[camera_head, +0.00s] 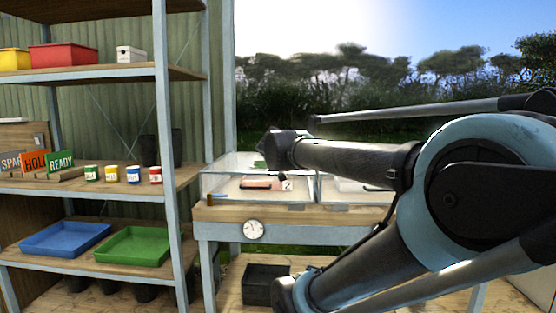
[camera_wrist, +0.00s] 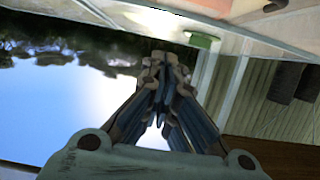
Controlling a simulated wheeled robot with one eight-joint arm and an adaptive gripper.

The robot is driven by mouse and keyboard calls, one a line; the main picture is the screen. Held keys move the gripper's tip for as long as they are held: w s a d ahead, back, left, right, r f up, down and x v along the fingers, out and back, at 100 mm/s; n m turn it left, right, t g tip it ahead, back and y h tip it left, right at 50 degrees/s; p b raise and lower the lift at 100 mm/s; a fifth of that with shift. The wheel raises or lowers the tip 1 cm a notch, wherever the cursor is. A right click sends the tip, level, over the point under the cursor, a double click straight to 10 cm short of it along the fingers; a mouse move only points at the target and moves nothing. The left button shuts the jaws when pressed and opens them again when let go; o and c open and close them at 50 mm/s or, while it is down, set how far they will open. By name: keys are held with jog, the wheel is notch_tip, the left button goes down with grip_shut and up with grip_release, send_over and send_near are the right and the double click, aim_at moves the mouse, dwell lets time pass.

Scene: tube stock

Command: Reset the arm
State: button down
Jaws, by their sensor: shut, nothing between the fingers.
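My arm crosses the right half of the head view, with its large pale-blue joint (camera_head: 480,185) close to the camera. One dark link reaches left in front of the clear boxes, and another runs down to the lower edge. My gripper (camera_wrist: 165,72) shows in the wrist view with its fingers drawn together and nothing between them. Sky and trees lie behind it there, and the picture is turned on its side. I cannot make out the gripper's fingers in the head view.
A clear box (camera_head: 222,187) stands on a wooden bench behind my arm. A dial (camera_head: 253,229) hangs on the bench front; a black crate (camera_head: 262,285) sits below. Left shelves hold a blue tray (camera_head: 65,238), green tray (camera_head: 133,246), small pots and a red bin (camera_head: 64,57).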

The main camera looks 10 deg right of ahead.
jog(key=s+d+f+g, duration=0.1)
jog(key=s+f+g, duration=0.2)
jog(key=s+f, duration=0.45)
jog(key=s+d+f+g, duration=0.2)
jog(key=s+f+g, duration=0.15)
jog(key=f, duration=0.65)
jog(key=s+a+f+n+g+y, duration=0.1)
jog(key=s+a+f+g+y, duration=0.1)
jog(key=s+f, duration=0.4)
jog(key=s+a+f+n+g+y, duration=0.2)
jog(key=s+a+f+g, duration=0.1)
jog(key=s+f, duration=0.4)
jog(key=shift+s+a, duration=0.55)
jog(key=shift+s, duration=0.25)
jog(key=shift+f, duration=0.1)
